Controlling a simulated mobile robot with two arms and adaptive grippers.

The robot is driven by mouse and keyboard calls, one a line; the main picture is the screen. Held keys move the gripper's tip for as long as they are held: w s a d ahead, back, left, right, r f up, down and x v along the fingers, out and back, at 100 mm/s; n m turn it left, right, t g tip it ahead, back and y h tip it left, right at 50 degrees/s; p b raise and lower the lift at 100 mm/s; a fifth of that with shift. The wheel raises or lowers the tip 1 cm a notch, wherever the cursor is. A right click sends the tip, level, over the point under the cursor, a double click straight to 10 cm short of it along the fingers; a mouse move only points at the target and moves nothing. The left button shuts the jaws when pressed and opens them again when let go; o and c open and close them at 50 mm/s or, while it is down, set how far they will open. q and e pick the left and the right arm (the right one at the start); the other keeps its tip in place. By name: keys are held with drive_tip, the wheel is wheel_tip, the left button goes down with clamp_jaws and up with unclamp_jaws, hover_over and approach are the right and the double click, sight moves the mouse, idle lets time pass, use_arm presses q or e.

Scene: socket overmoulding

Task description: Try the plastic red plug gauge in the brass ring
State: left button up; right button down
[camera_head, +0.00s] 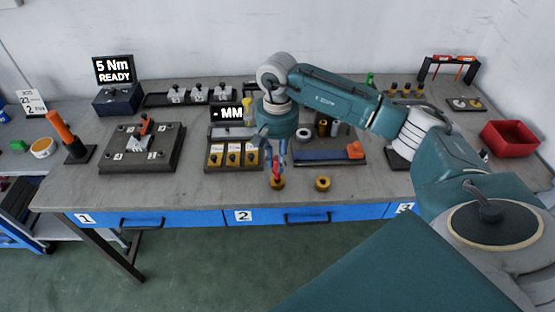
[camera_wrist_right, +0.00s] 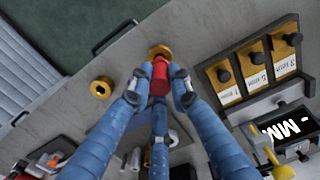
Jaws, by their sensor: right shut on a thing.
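My right gripper (camera_head: 276,162) points down near the table's front edge and is shut on the red plug gauge (camera_head: 276,171). In the right wrist view its fingers (camera_wrist_right: 159,92) close around the red plug gauge (camera_wrist_right: 159,76). A brass ring (camera_head: 277,184) lies right at the gauge's lower end; it also shows in the right wrist view (camera_wrist_right: 160,51), partly hidden by the gauge. I cannot tell whether the gauge's tip is inside the ring or just above it. A second brass ring (camera_head: 322,183) lies apart to the right. My left gripper is not in view.
A rack with yellow-brown labelled blocks (camera_head: 234,170) stands just left of the gripper, with the MM display (camera_head: 228,113) behind it. A blue tray (camera_head: 315,158) lies to the right. A red bin (camera_head: 509,138) is far right. The table's front strip is mostly clear.

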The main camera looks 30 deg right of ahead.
drive_tip(key=shift+f+b, duration=1.6)
idle(1.7)
drive_tip(key=shift+r, duration=0.3)
idle(0.6)
drive_tip(key=shift+r+p, duration=0.75)
drive_tip(key=shift+r, duration=0.6)
drive_tip(key=shift+r, duration=0.1)
drive_tip(key=shift+r+p, duration=1.3)
drive_tip(key=shift+r, duration=1.1)
